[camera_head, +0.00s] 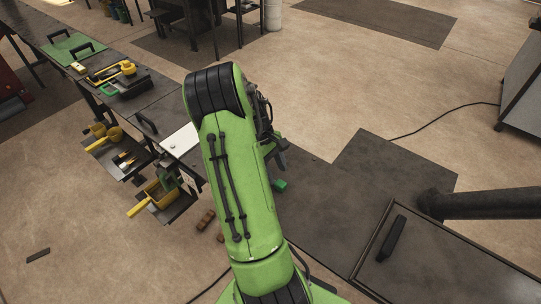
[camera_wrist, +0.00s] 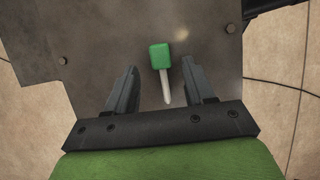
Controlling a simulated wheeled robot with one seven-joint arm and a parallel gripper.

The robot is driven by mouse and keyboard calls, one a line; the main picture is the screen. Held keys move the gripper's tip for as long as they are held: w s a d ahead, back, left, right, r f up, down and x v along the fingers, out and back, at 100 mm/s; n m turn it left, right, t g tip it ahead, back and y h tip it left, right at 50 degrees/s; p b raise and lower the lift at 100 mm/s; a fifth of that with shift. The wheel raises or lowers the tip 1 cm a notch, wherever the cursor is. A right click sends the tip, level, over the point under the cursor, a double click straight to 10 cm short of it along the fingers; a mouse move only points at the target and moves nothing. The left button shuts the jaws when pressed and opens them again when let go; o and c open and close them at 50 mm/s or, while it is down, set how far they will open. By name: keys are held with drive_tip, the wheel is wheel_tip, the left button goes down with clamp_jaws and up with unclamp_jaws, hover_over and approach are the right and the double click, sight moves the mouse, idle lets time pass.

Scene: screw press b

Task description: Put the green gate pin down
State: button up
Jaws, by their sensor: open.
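The green gate pin (camera_wrist: 160,56) has a blocky green head and a pale shaft. In the wrist view it appears to lie on a dark grey metal surface (camera_wrist: 95,40), its shaft pointing back towards my gripper. My gripper (camera_wrist: 161,72) is open, with one finger on each side of the pin and a visible gap on both sides. In the head view the pin's green head (camera_head: 280,185) shows just right of my arm. My arm hides most of the gripper and the shaft there.
A long bench (camera_head: 165,108) at the left carries yellow tools (camera_head: 112,72) and a white plate (camera_head: 180,139). Yellow-handled items sit in side trays below it. Brown blocks (camera_head: 205,219) lie left of my arm. A dark panel with a black handle (camera_head: 392,239) is at lower right.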

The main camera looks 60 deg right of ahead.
drive_tip(key=p+v, duration=0.1)
drive_tip(key=v, duration=0.7)
drive_tip(key=w+a+r+t+h, duration=0.1)
drive_tip(key=w+a+r+t, duration=0.15)
drive_tip(key=a+r, duration=0.5)
drive_tip(key=w+a+r+t, duration=0.2)
drive_tip(key=a+r+t, duration=0.15)
drive_tip(key=a, duration=0.75)
drive_tip(key=s+a+r+n+t, duration=0.1)
drive_tip(key=s+a+t, duration=0.1)
drive_tip(key=s+a, duration=0.2)
drive_tip(key=s+a+r+t, duration=0.1)
drive_tip(key=s+a, duration=0.3)
drive_tip(key=a, duration=0.6)
drive_tip(key=shift+a+r+n+t, duration=0.3)
drive_tip(key=shift+n+t, duration=0.1)
drive_tip(key=shift+t, duration=0.1)
drive_tip(key=shift+s, duration=0.1)
